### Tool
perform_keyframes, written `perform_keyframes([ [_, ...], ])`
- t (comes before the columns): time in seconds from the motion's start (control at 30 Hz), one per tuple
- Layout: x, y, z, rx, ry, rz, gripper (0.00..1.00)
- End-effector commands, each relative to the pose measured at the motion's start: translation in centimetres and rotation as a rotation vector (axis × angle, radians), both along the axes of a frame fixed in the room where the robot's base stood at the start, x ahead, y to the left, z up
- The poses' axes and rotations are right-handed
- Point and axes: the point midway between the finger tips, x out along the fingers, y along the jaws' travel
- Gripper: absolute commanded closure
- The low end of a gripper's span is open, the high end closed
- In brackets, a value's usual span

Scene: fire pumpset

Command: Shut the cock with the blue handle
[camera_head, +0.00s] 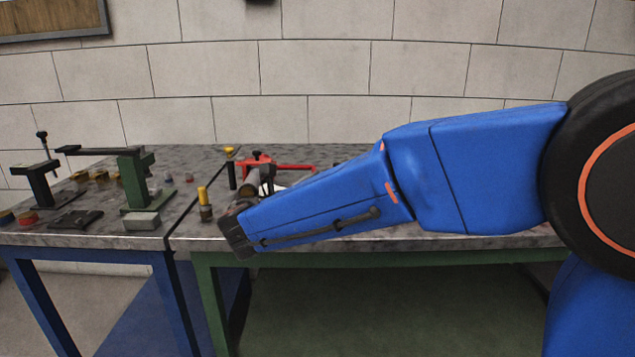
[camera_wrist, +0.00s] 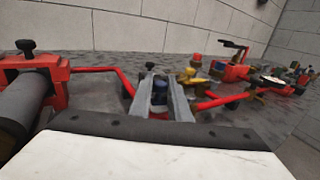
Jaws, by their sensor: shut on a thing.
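In the wrist view, the blue handle (camera_wrist: 159,92) of the cock stands between the two grey fingers of my gripper (camera_wrist: 161,80). The fingers are shut on it from both sides. The cock's body under the handle is mostly hidden by the fingers and the dark gripper housing. Red pipe (camera_wrist: 105,72) runs up to this spot from the left, and more red pipe (camera_wrist: 218,101) lies to the right. In the head view my blue arm covers the gripper and the handle.
A red clamp (camera_wrist: 58,72) around a dark grey cylinder (camera_wrist: 22,104) stands close on the left. Brass and yellow fittings (camera_wrist: 196,81) and a red fitting with a dark lever (camera_wrist: 236,68) lie to the right. In the head view, a green stand (camera_head: 133,180) and a yellow-topped post (camera_head: 204,203) stand left.

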Motion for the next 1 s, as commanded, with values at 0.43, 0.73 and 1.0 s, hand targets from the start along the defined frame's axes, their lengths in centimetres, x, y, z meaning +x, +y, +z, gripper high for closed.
perform_keyframes([
  [0.43,1.5,-0.2,0.1,0.0,-0.001,-0.257,1.0],
  [0.73,1.6,-0.3,0.1,0.0,0.0,-0.274,1.0],
  [1.0,1.6,-0.3,0.1,0.0,0.0,-0.273,0.65],
])
